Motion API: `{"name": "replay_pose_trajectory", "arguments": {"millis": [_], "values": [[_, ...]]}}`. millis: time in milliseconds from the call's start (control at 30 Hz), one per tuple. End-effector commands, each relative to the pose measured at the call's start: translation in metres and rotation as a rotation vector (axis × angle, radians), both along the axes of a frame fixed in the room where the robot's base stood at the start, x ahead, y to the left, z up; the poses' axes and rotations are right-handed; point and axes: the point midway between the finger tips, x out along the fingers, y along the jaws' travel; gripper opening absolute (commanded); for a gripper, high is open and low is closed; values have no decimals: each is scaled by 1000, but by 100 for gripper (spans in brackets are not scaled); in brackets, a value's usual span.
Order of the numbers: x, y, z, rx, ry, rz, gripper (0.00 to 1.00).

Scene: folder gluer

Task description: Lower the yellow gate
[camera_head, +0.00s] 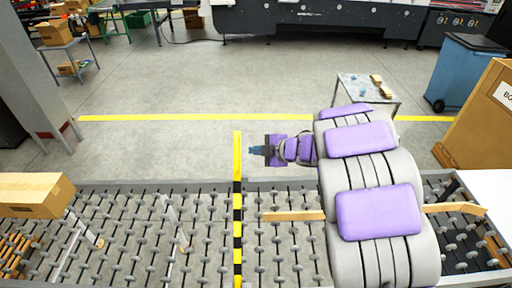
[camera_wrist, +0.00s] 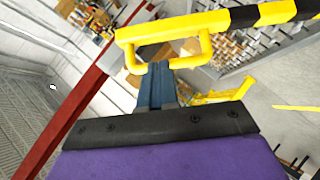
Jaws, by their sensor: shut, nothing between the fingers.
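The yellow gate is a yellow-and-black striped bar (camera_head: 237,190) that runs over the roller conveyor in the head view. In the wrist view its striped end (camera_wrist: 225,20) crosses the top, with a yellow loop handle (camera_wrist: 192,62) beneath it. My gripper (camera_head: 254,150) is beyond the conveyor's far edge, just right of the bar's far end in the head view. Its blue fingers (camera_wrist: 158,68) are shut and empty. Their tips overlap the middle of the handle's grip in the wrist view. I cannot tell whether they touch it.
The roller conveyor (camera_head: 203,235) fills the foreground, with a cardboard box (camera_head: 35,196) at its left. A small table (camera_head: 367,91) stands beyond my arm, and a blue bin (camera_head: 466,72) is at right. The grey floor (camera_head: 190,85) beyond the conveyor is largely clear.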

Motion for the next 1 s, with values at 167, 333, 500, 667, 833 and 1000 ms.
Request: {"name": "replay_pose_trajectory", "arguments": {"millis": [167,333,500,667,833,1000], "values": [[17,18,-15,3,2,0,0],[30,37,-25,1,-3,1,0],[37,47,-33,-2,-1,-4,0],[40,51,-36,-3,-1,-4,0],[40,50,-36,-2,-2,-3,0],[40,50,-36,-2,-1,-3,0]]}}
